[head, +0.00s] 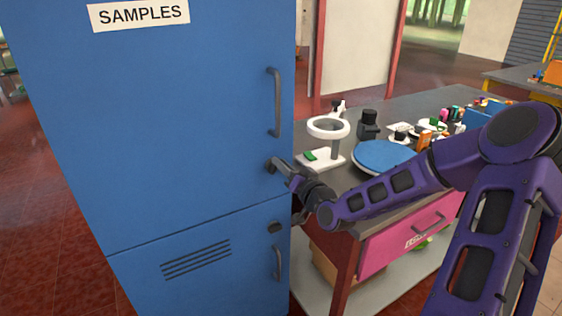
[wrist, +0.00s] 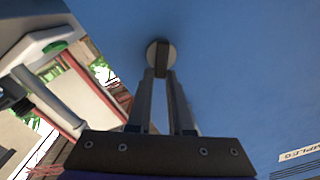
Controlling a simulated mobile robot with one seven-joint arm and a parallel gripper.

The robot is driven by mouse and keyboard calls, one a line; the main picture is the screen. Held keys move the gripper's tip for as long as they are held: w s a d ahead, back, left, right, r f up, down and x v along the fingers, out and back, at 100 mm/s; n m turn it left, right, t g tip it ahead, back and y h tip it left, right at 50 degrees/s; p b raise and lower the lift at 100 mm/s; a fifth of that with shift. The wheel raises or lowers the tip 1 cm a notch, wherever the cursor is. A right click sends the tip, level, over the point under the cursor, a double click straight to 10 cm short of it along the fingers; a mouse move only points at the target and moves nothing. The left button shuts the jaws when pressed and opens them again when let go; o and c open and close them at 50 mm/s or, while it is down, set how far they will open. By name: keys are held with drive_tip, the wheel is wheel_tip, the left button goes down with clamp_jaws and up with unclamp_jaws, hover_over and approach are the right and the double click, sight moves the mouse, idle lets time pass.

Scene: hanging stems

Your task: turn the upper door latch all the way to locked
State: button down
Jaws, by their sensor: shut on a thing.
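The blue cabinet (head: 190,130) has an upper door with a SAMPLES label and a lower door with a vent. The upper door latch (head: 271,165) sits below the upper door's grey handle (head: 274,102). In the wrist view the latch (wrist: 161,53) is a round grey plate with a dark bar. My gripper (head: 281,168) is at the upper latch, its two fingers shut on the bar. The fingertips (wrist: 161,75) show in the wrist view with the bar between them. The bar points along the fingers in that view; whether it is at locked I cannot tell.
A lower latch (head: 274,227) and a lower handle (head: 279,262) are on the lower door. A counter right of the cabinet holds a white ring stand (head: 328,128), a blue round plate (head: 384,157) and several small items, close behind my arm. A pink drawer (head: 408,240) is below.

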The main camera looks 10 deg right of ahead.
drive_tip(key=m, duration=0.3)
drive_tip(key=f+m+p, duration=0.1)
drive_tip(key=m, duration=0.3)
drive_tip(key=d+m+p, duration=0.1)
drive_tip(key=m, duration=0.3)
drive_tip(key=shift+w+f, duration=0.2)
drive_tip(key=shift+f, duration=0.05)
drive_tip(key=shift+m, duration=0.4)
drive_tip(key=c, duration=0.8)
unclamp_jaws()
drive_tip(key=shift+f, duration=0.1)
